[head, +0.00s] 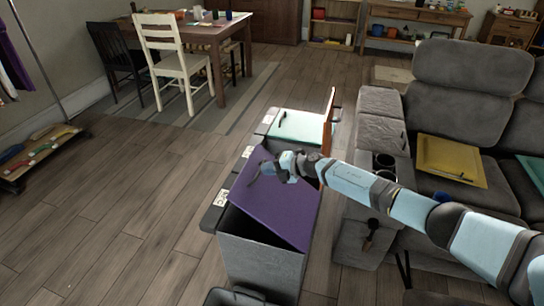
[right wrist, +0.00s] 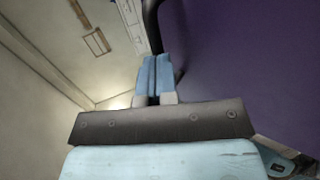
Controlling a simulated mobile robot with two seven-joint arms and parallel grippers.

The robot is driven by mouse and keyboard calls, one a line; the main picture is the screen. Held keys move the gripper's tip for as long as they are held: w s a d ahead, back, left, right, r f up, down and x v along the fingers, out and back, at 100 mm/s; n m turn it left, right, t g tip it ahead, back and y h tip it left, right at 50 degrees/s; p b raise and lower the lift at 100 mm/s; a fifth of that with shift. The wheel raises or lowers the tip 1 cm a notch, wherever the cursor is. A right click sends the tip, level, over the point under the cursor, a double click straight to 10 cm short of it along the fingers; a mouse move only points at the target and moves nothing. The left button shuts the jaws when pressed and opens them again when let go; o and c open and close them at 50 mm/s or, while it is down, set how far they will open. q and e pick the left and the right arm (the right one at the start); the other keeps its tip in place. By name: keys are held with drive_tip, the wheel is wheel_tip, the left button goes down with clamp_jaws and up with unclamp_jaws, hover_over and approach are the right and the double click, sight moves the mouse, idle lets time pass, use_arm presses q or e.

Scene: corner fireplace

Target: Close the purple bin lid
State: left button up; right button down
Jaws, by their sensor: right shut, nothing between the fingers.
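The purple bin lid (head: 276,207) is tilted over its grey bin (head: 262,262) in the head view. A dark gap shows between the lid and the bin's rim at the near left, so the lid stands partly open. My right gripper (head: 262,173) is in front of the upper part of the lid, its fingers shut and empty. In the right wrist view the shut fingers (right wrist: 155,75) are beside the purple lid (right wrist: 250,55), which fills the right side. I cannot tell whether they touch it. My left gripper is not in view.
A bin with a pale green lid (head: 298,126) and an upright orange-brown panel (head: 329,120) stand behind. Wooden floor (head: 130,215) is clear on the left.

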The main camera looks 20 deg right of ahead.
sight(255, 174)
drive_tip(key=w+a+f, duration=0.1)
drive_tip(key=w+a+f+g+h, duration=0.1)
drive_tip(key=f, duration=0.1)
drive_tip(key=w+a+f+h, duration=0.1)
drive_tip(key=f, duration=0.1)
drive_tip(key=shift+a+g+b, duration=0.3)
drive_tip(key=shift+a+g, duration=0.1)
use_arm(q)
drive_tip(key=b, duration=0.4)
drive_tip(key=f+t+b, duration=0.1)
drive_tip(key=b, duration=0.4)
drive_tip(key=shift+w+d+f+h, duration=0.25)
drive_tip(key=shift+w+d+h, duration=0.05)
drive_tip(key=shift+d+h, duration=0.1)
use_arm(e)
drive_tip(key=w+a+f, duration=0.2)
drive_tip(key=a+f, duration=0.1)
drive_tip(key=f, duration=0.7)
drive_tip(key=shift+w+a, duration=0.3)
drive_tip(key=shift+a, duration=0.1)
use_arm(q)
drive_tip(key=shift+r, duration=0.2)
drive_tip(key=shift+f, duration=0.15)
use_arm(e)
drive_tip(key=shift+a, duration=0.1)
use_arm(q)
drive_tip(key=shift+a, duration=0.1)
use_arm(e)
drive_tip(key=shift+r, duration=0.15)
